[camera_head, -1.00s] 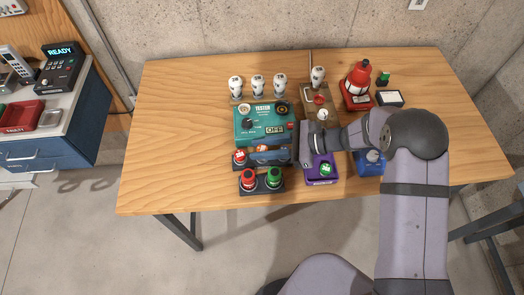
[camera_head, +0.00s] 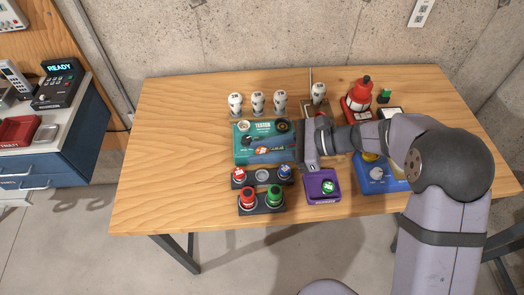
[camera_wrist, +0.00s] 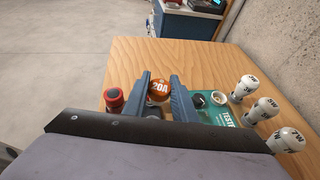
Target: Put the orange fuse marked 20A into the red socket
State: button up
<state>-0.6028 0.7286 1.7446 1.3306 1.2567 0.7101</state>
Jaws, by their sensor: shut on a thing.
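My gripper (camera_head: 264,150) is shut on the orange fuse (camera_head: 262,151), holding it above the teal tester. In the wrist view the orange fuse (camera_wrist: 159,89) shows its 20A mark between my two fingers (camera_wrist: 160,92). The red socket (camera_head: 248,198) appears to be the red cylinder on the left of a dark base near the table's front, beside a green one (camera_head: 275,196). A red cylinder also shows in the wrist view (camera_wrist: 114,98), left of my fingers. The fuse is apart from the red cylinder.
A dark rack (camera_head: 262,182) holds a red fuse and a blue fuse; its middle seat is empty. The tester (camera_head: 242,153) lies behind it. A purple tray (camera_head: 312,196) holds a green fuse. White bulbs (camera_head: 257,103) stand behind. The table's left side is clear.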

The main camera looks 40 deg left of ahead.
jog(key=f+b, duration=0.1)
jog(key=b, duration=0.1)
jog(key=f+b, duration=0.2)
jog(key=shift+w+a, duration=0.15)
jog(key=shift+w, duration=0.05)
jog(key=shift+w+a+f+b, duration=0.15)
jog(key=shift+b, duration=0.85)
jog(key=shift+w+a+b, duration=0.25)
jog(key=shift+b, duration=0.5)
jog(key=w+a+r+m+t+y+b, duration=0.1)
jog(key=w+a+r+m+t+b, duration=0.1)
jog(key=w+r+m+t, duration=0.45)
jog(key=w+a+r+m+t+y+b, duration=0.1)
jog(key=w+a+m+t+b, duration=0.15)
jog(key=w, duration=0.65)
jog(key=w+d+f+m+t, duration=0.1)
jog(key=w+d+t, duration=0.1)
jog(key=w, duration=0.1)
jog(key=w+d+f+m+t+h, duration=0.1)
jog(key=w+d+m+t, duration=0.1)
jog(key=w, duration=0.2)
jog(key=w+d+f+m+t+h, duration=0.1)
jog(key=w+m+t, duration=0.1)
jog(key=w, duration=0.1)
jog(key=shift+w+d+t, duration=0.3)
jog(key=shift+w+d, duration=0.1)
jog(key=shift+w+d+f+m+t+h, duration=0.4)
jog(key=shift+d+f+m+h, duration=0.1)
jog(key=shift+d+f, duration=0.15)
